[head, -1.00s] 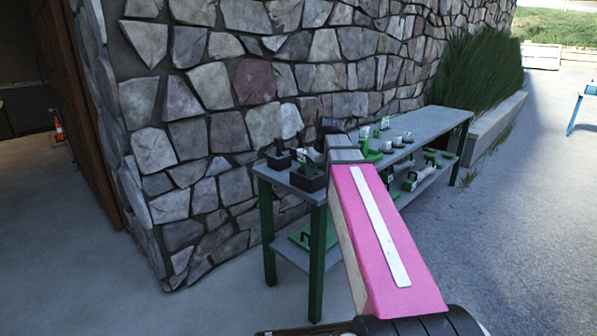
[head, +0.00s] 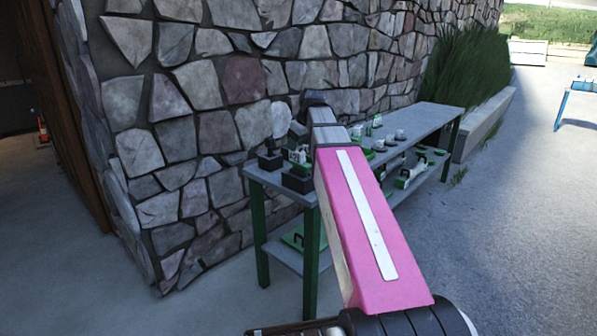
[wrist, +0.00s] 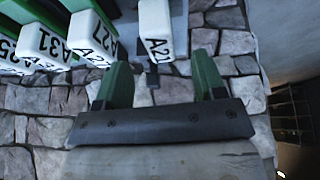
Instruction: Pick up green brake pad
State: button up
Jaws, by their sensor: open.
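In the wrist view my gripper (wrist: 160,84) has two green fingers spread apart with nothing between them. A dark narrow part shows below the A21 block, between the fingers. Green pieces (wrist: 85,8) lie behind the white blocks, and I cannot tell whether one is the green brake pad. In the head view, small green parts (head: 366,154) sit on the table (head: 440,115). My pink arm hides the middle of the tabletop and my gripper's fingers.
Black holders (head: 298,180) stand at the table's near left end. Round grey-white pieces (head: 400,135) sit farther along the top. The lower shelf (head: 285,256) carries more green and black parts. A stone wall (head: 215,90) rises close behind. Open pavement (head: 510,230) lies to the right.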

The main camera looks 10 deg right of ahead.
aim_at(298, 151)
jog(key=shift+x, duration=3.1)
jog(key=shift+s+d+f, duration=0.1)
jog(key=shift+s+d, duration=0.05)
jog(key=shift+s, duration=0.05)
jog(key=shift+c, duration=0.3)
grip_shut()
